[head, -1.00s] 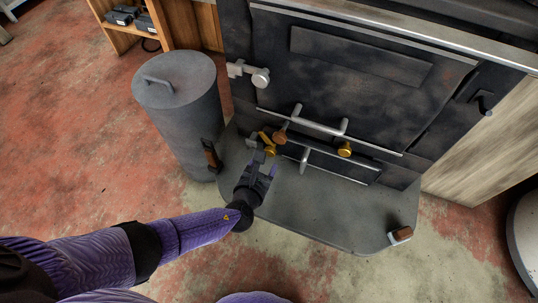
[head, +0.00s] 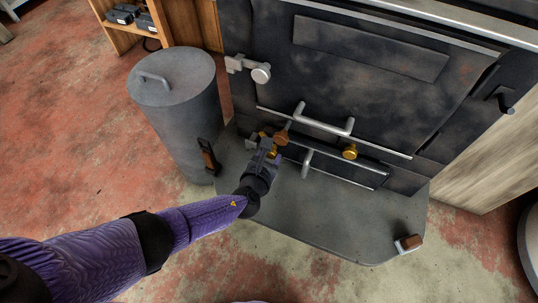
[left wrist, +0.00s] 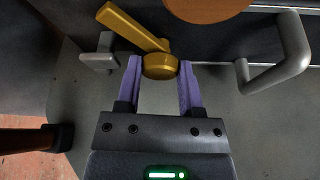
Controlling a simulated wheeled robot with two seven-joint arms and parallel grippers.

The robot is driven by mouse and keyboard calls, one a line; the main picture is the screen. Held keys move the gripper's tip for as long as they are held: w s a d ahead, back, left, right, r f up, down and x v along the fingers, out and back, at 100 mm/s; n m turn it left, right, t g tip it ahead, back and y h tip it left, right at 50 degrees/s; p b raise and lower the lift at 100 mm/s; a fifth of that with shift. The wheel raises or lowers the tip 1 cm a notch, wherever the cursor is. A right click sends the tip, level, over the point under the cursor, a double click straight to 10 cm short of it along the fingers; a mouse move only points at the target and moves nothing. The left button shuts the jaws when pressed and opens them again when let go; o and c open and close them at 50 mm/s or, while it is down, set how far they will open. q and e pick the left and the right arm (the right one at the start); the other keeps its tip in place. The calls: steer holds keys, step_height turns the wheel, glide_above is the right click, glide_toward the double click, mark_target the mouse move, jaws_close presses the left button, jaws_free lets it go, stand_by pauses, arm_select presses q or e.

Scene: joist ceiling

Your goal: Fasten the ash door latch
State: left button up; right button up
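The ash door (head: 335,160) is the low dark panel at the stove's base, with a grey handle (head: 307,163); the handle also shows in the left wrist view (left wrist: 278,62). Its brass latch has a round hub (left wrist: 160,66) and a lever (left wrist: 130,25) slanting up and left, clear above a grey catch bracket (left wrist: 97,58). My left gripper (left wrist: 161,68) is open, its purple fingers on either side of the hub with narrow gaps. In the head view my left gripper (head: 272,146) partly hides the latch. My right gripper is out of view.
A long grey handle (head: 325,125) sticks out above. A lidded grey bin (head: 180,115) stands left, close to my arm. The hearth plate (head: 330,220) is mostly clear.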

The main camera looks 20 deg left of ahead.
arm_select(q)
jaws_close()
steer(key=shift+n, duration=0.3)
steer(key=n+h, duration=0.2)
steer(key=n, duration=0.1)
steer(key=shift+a+h, duration=0.2)
steer(key=shift+h, duration=0.1)
steer(key=n+h, duration=0.2)
steer(key=n, duration=0.2)
steer(key=shift+a+h, duration=0.1)
steer(key=shift+h, duration=0.3)
steer(key=shift+t, duration=0.3)
steer(key=shift+o, duration=1.6)
jaws_free()
